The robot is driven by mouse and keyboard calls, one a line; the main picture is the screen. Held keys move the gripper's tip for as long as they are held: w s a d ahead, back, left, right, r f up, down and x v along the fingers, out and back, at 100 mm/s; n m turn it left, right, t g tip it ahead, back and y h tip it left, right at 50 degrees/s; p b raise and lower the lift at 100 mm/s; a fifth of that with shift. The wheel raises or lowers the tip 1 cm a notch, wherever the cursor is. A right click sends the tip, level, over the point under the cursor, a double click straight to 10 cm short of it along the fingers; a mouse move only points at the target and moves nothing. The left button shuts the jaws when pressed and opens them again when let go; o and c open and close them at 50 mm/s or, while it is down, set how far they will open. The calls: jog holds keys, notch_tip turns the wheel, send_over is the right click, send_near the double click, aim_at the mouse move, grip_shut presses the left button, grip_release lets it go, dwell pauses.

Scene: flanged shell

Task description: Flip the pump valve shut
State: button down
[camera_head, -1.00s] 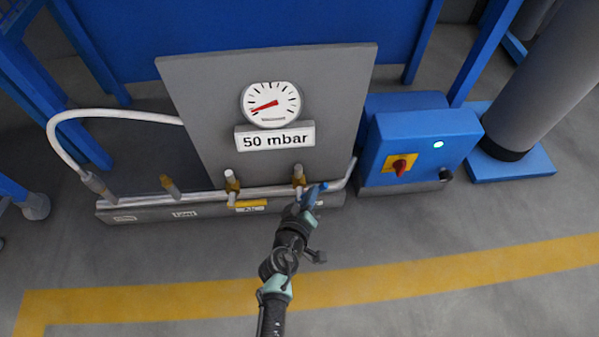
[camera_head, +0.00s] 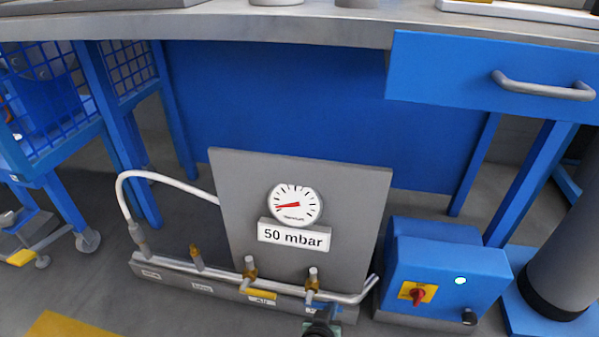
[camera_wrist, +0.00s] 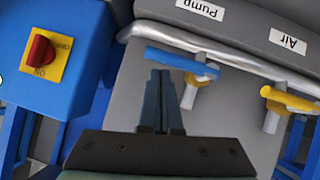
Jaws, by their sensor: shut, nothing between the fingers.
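The pump valve has a blue lever (camera_wrist: 182,62) near the white "Pump" label (camera_wrist: 200,9) in the wrist view. The lever lies roughly parallel to the silver pipe and across its own short stub. My gripper (camera_wrist: 160,76) is shut and empty, with its fingertips just beside the blue lever; I cannot tell whether they touch. In the head view the pump valve's body (camera_head: 312,279) shows on the right of the manifold.
An air valve with a yellow lever (camera_wrist: 290,99) sits beside the pump valve. A grey panel carries a gauge (camera_head: 295,205) and a "50 mbar" sign (camera_head: 294,236). A blue switch box (camera_head: 440,275) stands to the right. A bench with a drawer (camera_head: 490,80) overhangs behind.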

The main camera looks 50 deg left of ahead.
jog(key=shift+w+d+f, duration=0.15)
jog(key=shift+d+f, duration=0.05)
jog(key=shift+f, duration=0.15)
dwell(0.5)
jog(key=s+d+r+p, duration=0.5)
jog(key=s+r+p, duration=0.2)
jog(key=r+p, duration=0.2)
jog(key=shift+s+r+p, duration=0.25)
jog(key=shift+r+p, duration=0.05)
jog(key=shift+p, duration=1.1)
